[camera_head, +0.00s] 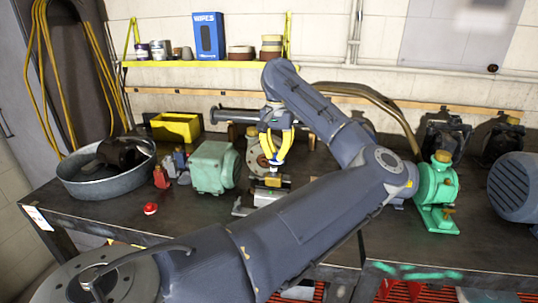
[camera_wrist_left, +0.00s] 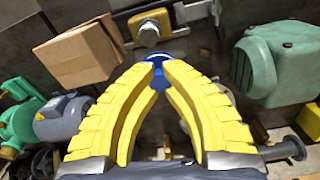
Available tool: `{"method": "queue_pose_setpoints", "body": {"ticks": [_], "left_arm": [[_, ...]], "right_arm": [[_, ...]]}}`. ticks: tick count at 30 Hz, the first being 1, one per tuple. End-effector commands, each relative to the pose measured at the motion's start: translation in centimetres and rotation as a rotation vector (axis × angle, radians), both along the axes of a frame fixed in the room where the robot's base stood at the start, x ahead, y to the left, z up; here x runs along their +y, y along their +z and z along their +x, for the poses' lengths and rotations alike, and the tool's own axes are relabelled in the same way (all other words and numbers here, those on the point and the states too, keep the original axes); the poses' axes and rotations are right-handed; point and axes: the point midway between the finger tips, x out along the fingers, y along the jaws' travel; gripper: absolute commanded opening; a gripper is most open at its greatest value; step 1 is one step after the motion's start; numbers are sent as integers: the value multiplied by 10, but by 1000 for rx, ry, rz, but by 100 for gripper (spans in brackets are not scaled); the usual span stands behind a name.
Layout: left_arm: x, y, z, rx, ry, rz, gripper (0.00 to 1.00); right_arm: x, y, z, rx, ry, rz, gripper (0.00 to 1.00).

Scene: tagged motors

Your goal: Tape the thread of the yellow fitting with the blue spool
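The yellow fitting (camera_head: 278,182) sits low on the bench in the middle of the head view, beside my forearm. In the left wrist view the fitting (camera_wrist_left: 148,30) is a yellow block with a round grey part facing the camera, just beyond the fingertips. My left gripper (camera_head: 275,168) has yellow fingers pointing down right above it. In the left wrist view the fingertips (camera_wrist_left: 158,62) close in on the blue spool (camera_wrist_left: 155,58), which is mostly hidden by them. Whether the spool touches the fitting I cannot tell. My right gripper is in neither view.
A pale green motor (camera_head: 213,167) stands left of the fitting, and a bright green pump (camera_head: 437,190) stands to the right. A metal pan (camera_head: 80,188) is at the far left. A cardboard box (camera_wrist_left: 80,52) shows in the wrist view. The front left bench is mostly clear.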

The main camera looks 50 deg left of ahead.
Motion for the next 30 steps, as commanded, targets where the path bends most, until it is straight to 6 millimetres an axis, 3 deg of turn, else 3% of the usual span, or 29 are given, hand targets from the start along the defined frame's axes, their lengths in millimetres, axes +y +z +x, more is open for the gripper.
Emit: {"method": "queue_pose_setpoints", "body": {"ticks": [9, 17, 30], "left_arm": [[-25, 0, 10, 0, -1, 0, 0], [-47, 0, 6, 0, 0, 0, 0], [-70, 0, -21, -1, 2, 0, 0]], "right_arm": [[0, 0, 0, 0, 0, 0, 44], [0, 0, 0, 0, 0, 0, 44], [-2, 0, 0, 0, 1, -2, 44]]}}
